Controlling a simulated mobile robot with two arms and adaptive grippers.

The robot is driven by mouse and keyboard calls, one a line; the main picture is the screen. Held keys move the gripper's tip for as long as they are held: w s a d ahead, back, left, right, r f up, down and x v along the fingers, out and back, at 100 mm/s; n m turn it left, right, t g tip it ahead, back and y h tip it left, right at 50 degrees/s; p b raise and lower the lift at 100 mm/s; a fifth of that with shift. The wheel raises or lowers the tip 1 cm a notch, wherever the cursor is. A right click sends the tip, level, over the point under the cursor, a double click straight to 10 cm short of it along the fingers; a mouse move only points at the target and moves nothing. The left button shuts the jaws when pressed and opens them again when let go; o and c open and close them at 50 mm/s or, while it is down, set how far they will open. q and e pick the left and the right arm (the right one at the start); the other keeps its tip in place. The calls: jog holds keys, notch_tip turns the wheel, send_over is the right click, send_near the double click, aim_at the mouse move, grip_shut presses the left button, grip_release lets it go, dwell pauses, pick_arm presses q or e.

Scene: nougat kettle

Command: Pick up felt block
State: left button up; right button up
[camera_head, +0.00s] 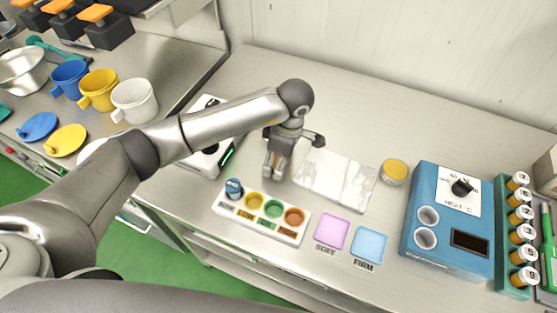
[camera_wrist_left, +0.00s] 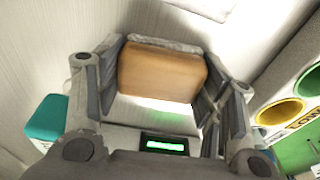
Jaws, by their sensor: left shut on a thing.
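The felt block (camera_wrist_left: 162,72) shows in the left wrist view as a tan-brown block with a whitish-grey layer along its far edge. It sits between the two fingers of my left gripper (camera_wrist_left: 160,82), which is shut on it. In the head view, my left gripper (camera_head: 273,170) points down over the steel counter, left of a white marble slab (camera_head: 335,180) and behind the coloured-cup tray. The block is mostly hidden by the fingers there. My right gripper is not in view.
A white device with a green display (camera_head: 226,157) stands left of my gripper. The tray with coloured wells (camera_head: 240,215) is in front. Pink (camera_head: 332,231) and blue (camera_head: 369,244) pads lie to the right, near a blue heater box (camera_head: 445,250).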

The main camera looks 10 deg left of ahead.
aim_at(277, 158)
pick_arm(q)
jog(key=shift+r, duration=0.1)
jog(key=shift+r, duration=0.45)
notch_tip(277, 158, up, 2)
jog(key=shift+r+b, duration=0.1)
jog(key=shift+b, duration=0.4)
jog(key=s+d+r+b, duration=0.3)
jog(key=s+d+r, duration=0.5)
jog(key=s, duration=0.3)
jog(key=shift+d+r+b, duration=0.2)
jog(key=shift+r+b, duration=0.1)
jog(key=shift+r, duration=0.6)
jog(key=shift+s, duration=0.1)
jog(key=o, duration=0.4)
jog(key=c, duration=0.3)
